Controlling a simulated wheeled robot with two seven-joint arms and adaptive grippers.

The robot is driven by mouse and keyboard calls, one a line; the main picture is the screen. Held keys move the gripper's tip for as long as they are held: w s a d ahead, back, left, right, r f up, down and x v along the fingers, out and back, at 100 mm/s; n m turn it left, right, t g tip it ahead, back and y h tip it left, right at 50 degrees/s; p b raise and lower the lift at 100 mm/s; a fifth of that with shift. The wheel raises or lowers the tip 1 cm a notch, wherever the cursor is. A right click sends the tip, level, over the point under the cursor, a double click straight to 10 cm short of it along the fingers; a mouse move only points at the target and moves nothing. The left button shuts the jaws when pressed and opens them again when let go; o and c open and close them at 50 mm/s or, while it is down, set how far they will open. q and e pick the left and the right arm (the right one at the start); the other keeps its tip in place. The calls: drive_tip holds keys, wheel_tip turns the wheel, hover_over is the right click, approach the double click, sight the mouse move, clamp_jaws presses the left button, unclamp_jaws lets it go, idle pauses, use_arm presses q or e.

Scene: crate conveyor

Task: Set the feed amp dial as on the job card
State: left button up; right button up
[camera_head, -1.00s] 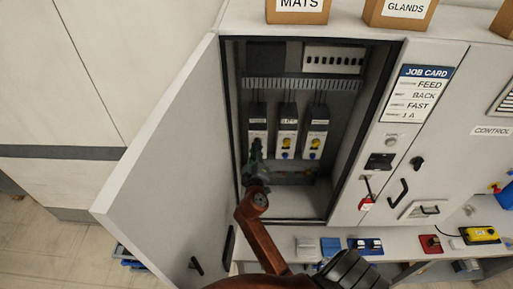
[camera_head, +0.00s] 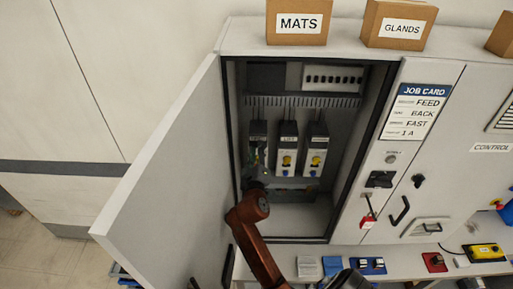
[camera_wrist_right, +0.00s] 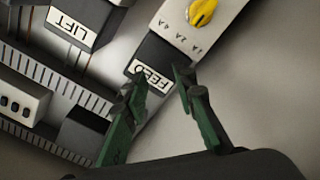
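The feed amp (camera_head: 257,128) is the leftmost of three units inside the open cabinet, and its front is mostly hidden by my right gripper in the head view. In the right wrist view the FEED label (camera_wrist_right: 152,79) and a yellow dial (camera_wrist_right: 203,12) with amp marks beside it show; the dial is cut by the top edge. My right gripper (camera_head: 257,158) is open and empty, its green fingertips (camera_wrist_right: 160,78) on either side of the label in that picture. Contact cannot be told. The job card (camera_head: 415,113) on the cabinet front reads FEED, BACK, FAST, 1 A. My left gripper is not in view.
The LIFT unit (camera_head: 287,150) and a third unit (camera_head: 315,150) stand close to the right of the feed amp. The open cabinet door (camera_head: 165,165) is on the left. A red padlock tag (camera_head: 367,222) hangs on the front.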

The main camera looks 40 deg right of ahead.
drive_tip(key=shift+r, duration=0.85)
drive_tip(key=s+a+f+m+b, duration=0.4)
drive_tip(key=s+f+m+b, duration=0.15)
drive_tip(key=f+m, duration=0.4)
drive_tip(key=p+x, duration=0.2)
drive_tip(key=x, duration=0.5)
drive_tip(key=shift+f+p, duration=0.25)
drive_tip(key=shift+p, duration=0.05)
drive_tip(key=shift+m, duration=0.25)
drive_tip(key=shift+c, duration=0.2)
clamp_jaws()
